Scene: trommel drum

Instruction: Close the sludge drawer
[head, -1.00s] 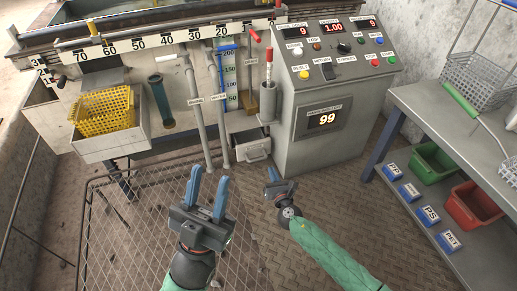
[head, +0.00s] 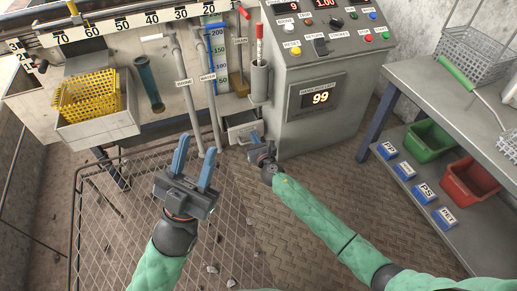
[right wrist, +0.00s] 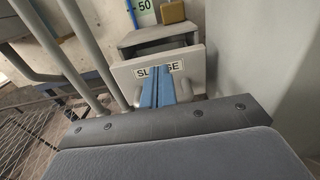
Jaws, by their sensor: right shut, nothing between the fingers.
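The sludge drawer (head: 238,134) is a small pale box low beside the grey control cabinet. It stands partly open, with its front panel out from the housing. In the right wrist view the drawer front (right wrist: 192,66) carries a SLUDGE label and a handle whose ends show low on both sides. My right gripper (head: 255,138) is shut and empty, at the drawer front. Its blue fingertips (right wrist: 159,70) cover the middle of the label; I cannot tell whether they touch. My left gripper (head: 196,150) is open and empty, left of the drawer and above the mesh floor.
The control cabinet (head: 318,128) stands right of the drawer. Grey pipes (head: 190,95) come down just left of it. A yellow basket (head: 90,98) sits in a tray at the left. A side table (head: 440,100) with green and red bins below stands right.

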